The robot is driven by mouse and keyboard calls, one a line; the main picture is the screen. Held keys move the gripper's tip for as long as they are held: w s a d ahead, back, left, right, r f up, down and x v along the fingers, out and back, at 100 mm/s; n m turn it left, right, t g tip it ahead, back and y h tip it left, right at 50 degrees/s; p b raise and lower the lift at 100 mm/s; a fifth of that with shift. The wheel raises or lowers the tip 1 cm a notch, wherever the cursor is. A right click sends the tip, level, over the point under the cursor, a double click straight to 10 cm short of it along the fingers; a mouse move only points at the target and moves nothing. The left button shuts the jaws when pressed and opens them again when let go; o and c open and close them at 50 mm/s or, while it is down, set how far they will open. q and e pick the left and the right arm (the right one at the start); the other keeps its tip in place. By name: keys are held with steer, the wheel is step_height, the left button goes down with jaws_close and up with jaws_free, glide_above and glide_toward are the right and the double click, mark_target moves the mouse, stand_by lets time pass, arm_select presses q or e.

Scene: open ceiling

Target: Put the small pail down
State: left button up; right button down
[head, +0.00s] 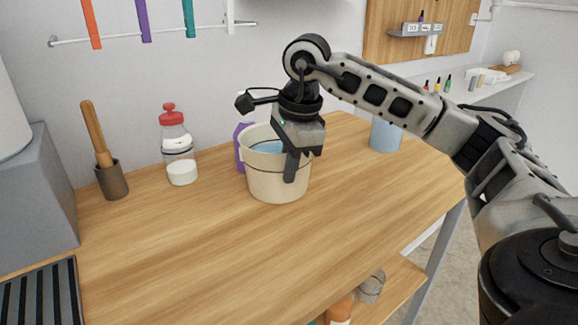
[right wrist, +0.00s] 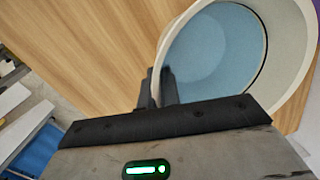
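The small pail (head: 265,182) is cream outside with a light blue inside, and it is upright at the middle of the wooden table (head: 190,245). Its base looks at or very near the tabletop; I cannot tell if there is a gap. My right gripper (head: 291,165) points down at the pail's right rim, with one dark finger outside the wall. In the right wrist view the fingers (right wrist: 159,88) are close together with the pail's rim (right wrist: 172,42) between them. My left gripper is not in view.
A purple bottle (head: 239,146) stands close behind the pail. A red-capped bottle (head: 178,148) and a pestle in a brown cup (head: 112,180) stand to the left. A blue container (head: 386,135) stands at the right back. The table's front is clear.

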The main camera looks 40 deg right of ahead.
steer(key=c, duration=2)
jaws_free()
steer(key=shift+f, duration=0.1)
steer(key=o, duration=0.4)
steer(key=shift+r, duration=0.35)
arm_select(q)
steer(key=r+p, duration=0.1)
steer(key=p, duration=0.2)
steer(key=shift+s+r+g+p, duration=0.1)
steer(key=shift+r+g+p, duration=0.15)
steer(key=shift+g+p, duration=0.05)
arm_select(e)
steer(key=r, duration=0.4)
steer(key=s+r, duration=0.1)
steer(key=r, duration=0.2)
steer(key=s+r, duration=0.1)
steer(key=r, duration=0.3)
steer(key=shift+d+r, duration=0.25)
steer(key=shift+r, duration=0.05)
